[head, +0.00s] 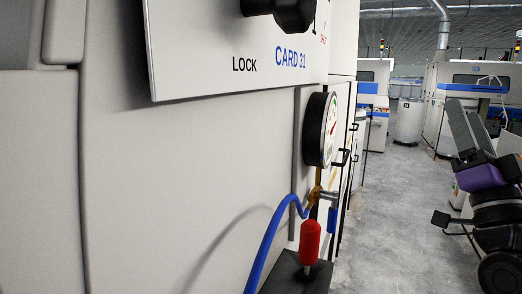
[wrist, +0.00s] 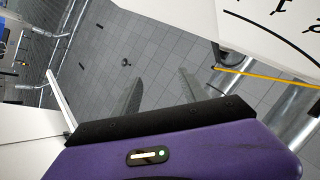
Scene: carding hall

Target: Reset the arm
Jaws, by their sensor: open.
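My gripper (head: 466,112) is at the right edge of the head view, above the aisle floor. Its two grey fingers point up and its purple body is below them. In the wrist view the two fingers (wrist: 160,84) stand apart with nothing between them, so it is open and empty. It is well apart from the white machine front (head: 200,170) on the left. That machine carries a panel (head: 220,70) marked CARD 31 and LOCK, with a black knob (head: 282,12). The panel's top is cut off.
A round gauge (head: 320,130), a blue hose (head: 267,245) and a red handle (head: 310,242) stick out from the machine into the aisle. The grey floor (head: 385,215) is clear between machine and arm. More machines (head: 470,85) and a pale drum (head: 408,120) stand farther back.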

